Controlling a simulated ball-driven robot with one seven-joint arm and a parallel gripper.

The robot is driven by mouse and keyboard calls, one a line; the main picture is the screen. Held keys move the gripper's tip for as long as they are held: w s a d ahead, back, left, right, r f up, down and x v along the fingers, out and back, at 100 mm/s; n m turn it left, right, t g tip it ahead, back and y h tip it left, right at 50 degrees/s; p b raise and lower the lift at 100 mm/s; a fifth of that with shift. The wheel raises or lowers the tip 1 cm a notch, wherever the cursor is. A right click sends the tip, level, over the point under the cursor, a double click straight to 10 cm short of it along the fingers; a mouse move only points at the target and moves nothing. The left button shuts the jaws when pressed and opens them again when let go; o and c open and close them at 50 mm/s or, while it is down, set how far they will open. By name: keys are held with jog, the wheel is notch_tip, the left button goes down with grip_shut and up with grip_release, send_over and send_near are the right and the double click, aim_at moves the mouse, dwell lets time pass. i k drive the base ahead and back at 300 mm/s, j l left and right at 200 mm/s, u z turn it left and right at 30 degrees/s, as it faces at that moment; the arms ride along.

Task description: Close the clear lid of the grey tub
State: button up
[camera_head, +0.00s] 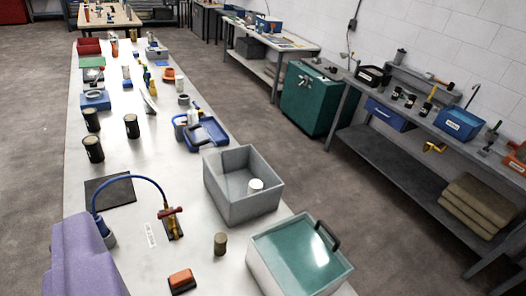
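A pale grey tub (260,272) stands at the near right end of the long bench. A glossy see-through teal-tinted lid (296,258) shows across its top, with a bright glare spot. A dark handle (328,237) stands up at its far right edge. The lid looks roughly level with the rim, but I cannot tell whether it is fully down. A second grey tub (229,206), open and without a visible lid, stands just behind it. A white cylinder (255,186) is inside that one. My gripper is not in view.
A purple shape (82,262) fills the lower left. Close by are a blue hose (130,180), a red-and-brass fitting (172,223), a small olive can (220,243) and an orange-topped block (181,280). Dark cans (132,126) stand farther back. Open floor (370,240) lies right of the bench.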

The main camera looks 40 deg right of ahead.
aim_at(205, 153)
jog(key=i+j+z, duration=0.1)
jog(key=j+z, duration=1.1)
jog(key=j, duration=0.2)
jog(key=i+l+u, duration=0.4)
jog(key=l, duration=0.25)
jog(key=i+l+u, duration=0.25)
jog(key=k+l, duration=0.1)
